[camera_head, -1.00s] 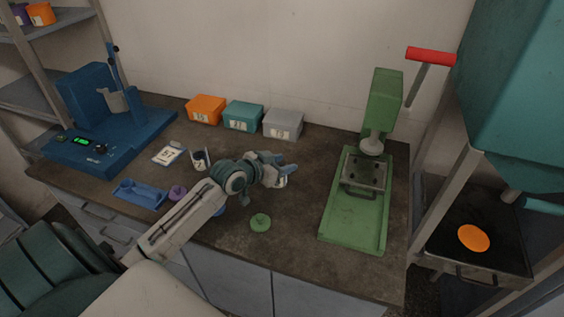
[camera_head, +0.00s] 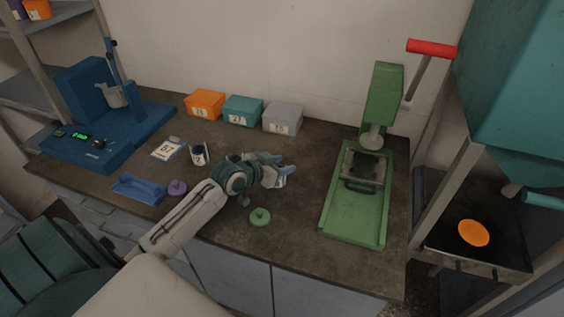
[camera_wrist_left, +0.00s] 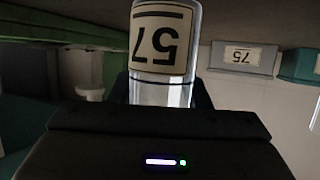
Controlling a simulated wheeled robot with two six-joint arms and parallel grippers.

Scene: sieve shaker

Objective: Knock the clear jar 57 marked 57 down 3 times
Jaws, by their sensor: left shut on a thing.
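My left gripper (camera_head: 283,173) is shut on the clear jar 57 and holds it over the middle of the bench. The jar (camera_wrist_left: 178,92) is clear and cylindrical, with a pale label marked 57 that reads upside down in the left wrist view. In the head view the gripper hides most of the jar, so I cannot tell its exact tilt or height there. A green tapping stand (camera_head: 352,211) with a metal plate and a dark middle (camera_head: 367,165) stands to the right of the gripper. My right gripper is not in view.
Orange (camera_head: 206,103), teal (camera_head: 243,111) and grey (camera_head: 283,118) boxes line the back wall. A blue machine (camera_head: 85,135) stands at the left. A jar marked 2 (camera_head: 199,154), a 57 card (camera_head: 168,149), a blue tray (camera_head: 139,189), and purple (camera_head: 177,188) and green (camera_head: 260,217) lids lie nearby.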

